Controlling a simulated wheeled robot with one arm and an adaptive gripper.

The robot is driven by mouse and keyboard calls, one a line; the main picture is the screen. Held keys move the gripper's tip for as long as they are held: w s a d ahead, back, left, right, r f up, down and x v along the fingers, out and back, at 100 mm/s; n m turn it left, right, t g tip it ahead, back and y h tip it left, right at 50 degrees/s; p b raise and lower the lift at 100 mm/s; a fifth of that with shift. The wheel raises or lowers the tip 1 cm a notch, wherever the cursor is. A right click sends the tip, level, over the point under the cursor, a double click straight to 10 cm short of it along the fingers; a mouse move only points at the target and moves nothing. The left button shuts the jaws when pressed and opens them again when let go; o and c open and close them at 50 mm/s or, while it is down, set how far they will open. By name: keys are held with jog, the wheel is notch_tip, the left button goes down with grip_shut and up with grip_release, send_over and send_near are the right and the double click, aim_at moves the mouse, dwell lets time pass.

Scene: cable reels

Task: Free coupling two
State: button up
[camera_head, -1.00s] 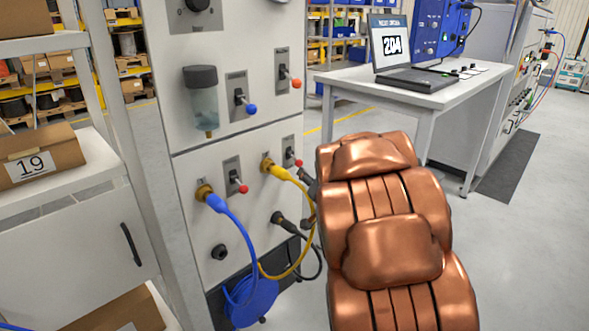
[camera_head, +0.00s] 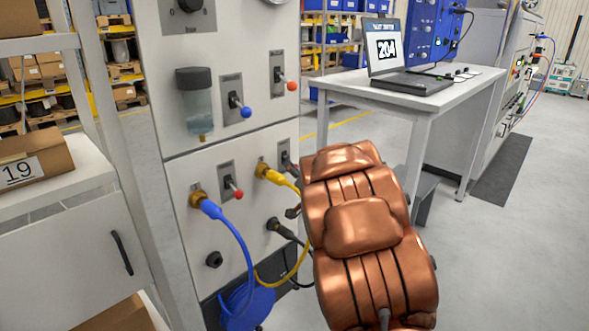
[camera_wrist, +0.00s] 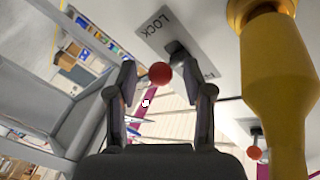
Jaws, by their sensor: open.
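The yellow coupling (camera_head: 270,175) with its yellow hose is plugged into the grey panel (camera_head: 240,150). It stands large at the right of the wrist view (camera_wrist: 275,90). Beside it is a lever with a red knob (camera_wrist: 160,74) on a plate marked LOCK (camera_wrist: 165,25). In the head view that lever's plate (camera_head: 284,152) shows, but its knob is hidden by my arm. My gripper (camera_wrist: 168,82) is open, with the knob appearing between its fingertips; contact cannot be told. In the head view my arm mostly hides the gripper (camera_head: 293,212).
A blue coupling (camera_head: 210,208) with its own red-knobbed lever (camera_head: 238,194) sits left of the yellow one. A black coupling (camera_head: 280,228) is below. Two more levers and a clear canister (camera_head: 196,105) are above. A desk with a laptop (camera_head: 410,80) stands right.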

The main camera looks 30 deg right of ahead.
jog(key=shift+w+d, duration=0.1)
jog(key=shift+w, duration=0.65)
grip_shut()
